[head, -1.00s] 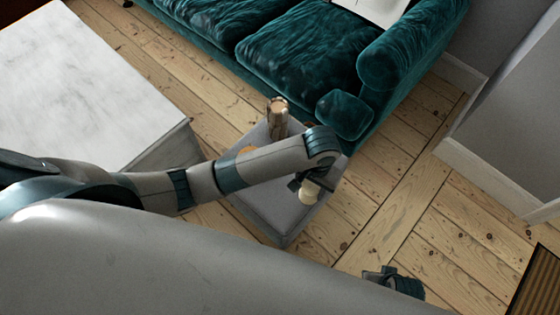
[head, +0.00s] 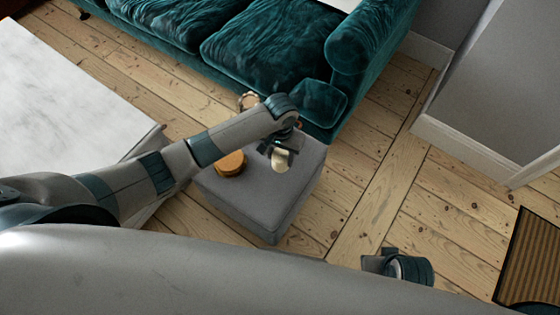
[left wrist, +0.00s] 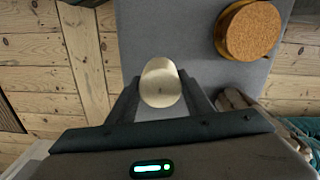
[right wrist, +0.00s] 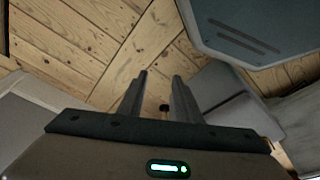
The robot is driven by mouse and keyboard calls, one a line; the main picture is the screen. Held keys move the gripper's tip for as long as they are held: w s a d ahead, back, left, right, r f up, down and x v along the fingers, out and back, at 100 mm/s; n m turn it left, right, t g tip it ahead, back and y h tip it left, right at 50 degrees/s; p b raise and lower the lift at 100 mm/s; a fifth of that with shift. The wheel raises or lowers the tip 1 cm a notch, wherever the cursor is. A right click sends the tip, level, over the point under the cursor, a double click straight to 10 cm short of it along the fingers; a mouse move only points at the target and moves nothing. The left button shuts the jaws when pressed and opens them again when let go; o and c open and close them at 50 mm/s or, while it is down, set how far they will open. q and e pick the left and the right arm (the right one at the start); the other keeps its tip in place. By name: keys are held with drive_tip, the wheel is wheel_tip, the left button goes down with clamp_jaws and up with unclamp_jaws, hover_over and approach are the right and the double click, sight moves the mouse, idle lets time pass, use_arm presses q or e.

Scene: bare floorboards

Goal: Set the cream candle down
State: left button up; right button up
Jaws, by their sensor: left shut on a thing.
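The cream candle (head: 280,161) is a pale, short cylinder over the grey ottoman (head: 262,208). My left gripper (head: 277,150) is shut on it. In the left wrist view the candle (left wrist: 161,84) sits between the two fingers, above the grey top. I cannot tell whether its base touches the ottoman. My right gripper (right wrist: 160,85) is open and empty over the floorboards; it also shows low in the head view (head: 372,263).
A round orange-brown lidded thing (head: 231,163) stands on the ottoman left of the candle. A pale brown object (head: 249,101) is behind my left arm. A teal sofa (head: 270,50) stands behind, a white marble-like table (head: 60,110) at left. The ottoman's front top is clear.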

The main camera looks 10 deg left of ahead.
use_arm(q)
drive_tip(key=shift+w+a+f, duration=0.1)
drive_tip(key=shift+w+a, duration=0.05)
drive_tip(key=shift+w, duration=0.1)
use_arm(e)
drive_tip(key=shift+r, duration=0.2)
use_arm(q)
wheel_tip(320, 180, down, 4)
drive_tip(key=shift+s+r+b, duration=0.1)
drive_tip(key=shift+r+b, duration=0.1)
drive_tip(key=shift+b, duration=0.2)
drive_tip(key=shift+f, duration=0.2)
use_arm(e)
drive_tip(key=shift+a+r, duration=0.3)
drive_tip(key=shift+r, duration=0.25)
use_arm(q)
drive_tip(key=shift+f, duration=0.15)
drive_tip(key=o, duration=1.2)
use_arm(e)
drive_tip(key=shift+s, duration=0.1)
drive_tip(key=shift+f, duration=0.1)
